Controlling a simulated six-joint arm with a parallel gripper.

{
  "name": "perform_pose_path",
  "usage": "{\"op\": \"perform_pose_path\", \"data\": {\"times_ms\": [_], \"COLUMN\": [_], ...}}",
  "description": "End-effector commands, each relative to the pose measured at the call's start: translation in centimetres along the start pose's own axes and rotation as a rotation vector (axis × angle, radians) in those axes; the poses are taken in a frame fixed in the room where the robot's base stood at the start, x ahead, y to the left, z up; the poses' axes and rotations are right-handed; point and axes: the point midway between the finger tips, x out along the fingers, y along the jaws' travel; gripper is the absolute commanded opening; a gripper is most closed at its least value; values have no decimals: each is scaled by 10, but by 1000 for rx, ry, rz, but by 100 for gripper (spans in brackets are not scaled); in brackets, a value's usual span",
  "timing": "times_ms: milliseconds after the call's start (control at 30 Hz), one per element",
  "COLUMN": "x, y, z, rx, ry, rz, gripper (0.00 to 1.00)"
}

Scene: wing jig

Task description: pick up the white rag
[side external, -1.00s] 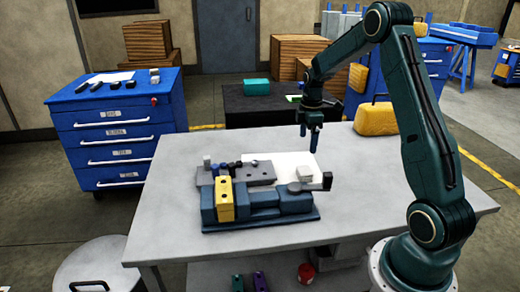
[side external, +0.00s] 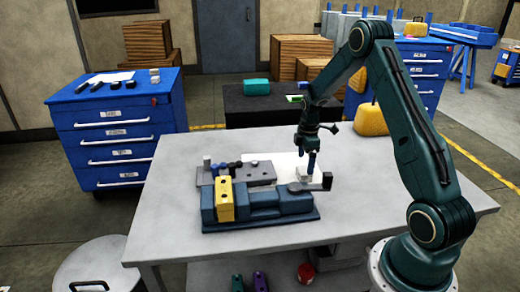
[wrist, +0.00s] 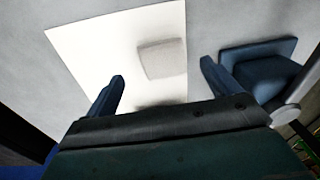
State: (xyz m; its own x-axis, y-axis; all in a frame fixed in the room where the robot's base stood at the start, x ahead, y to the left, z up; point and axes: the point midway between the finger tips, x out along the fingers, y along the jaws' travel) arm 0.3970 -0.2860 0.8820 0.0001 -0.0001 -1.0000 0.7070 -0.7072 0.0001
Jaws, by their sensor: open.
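The white rag (wrist: 162,58) is a small, pale, folded square lying on a white sheet (wrist: 95,45) on the table. In the side external view the rag (side external: 304,174) is partly hidden behind my gripper's fingers. My gripper (side external: 312,165) points down, low over the rag in that view. In the wrist view my gripper (wrist: 162,78) has its two blue fingers spread apart, and the rag shows beyond the fingertips, between their lines. The fingers are empty. I cannot tell the exact height of the fingertips above the rag.
A blue vise (side external: 265,205) with a yellow block (side external: 225,200) stands just left and in front of the rag. Its dark handle end (side external: 326,181) is close to my gripper. A grey plate with small parts (side external: 245,174) lies behind it. The table's right side (side external: 390,190) is clear.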

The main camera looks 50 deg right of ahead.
Motion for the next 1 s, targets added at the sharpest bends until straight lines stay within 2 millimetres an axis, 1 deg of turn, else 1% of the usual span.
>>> {"op": "perform_pose_path", "data": {"times_ms": [300, 433, 567, 1000], "x": [34, 44, 48, 48], "y": [-3, -3, -3, -3], "z": [-2, -2, -2, -2], "rx": [0, 0, 1, 1], "ry": [0, 0, 1, 1], "rz": [-3, -2, -1, -1], "gripper": [89, 89, 89, 89]}}
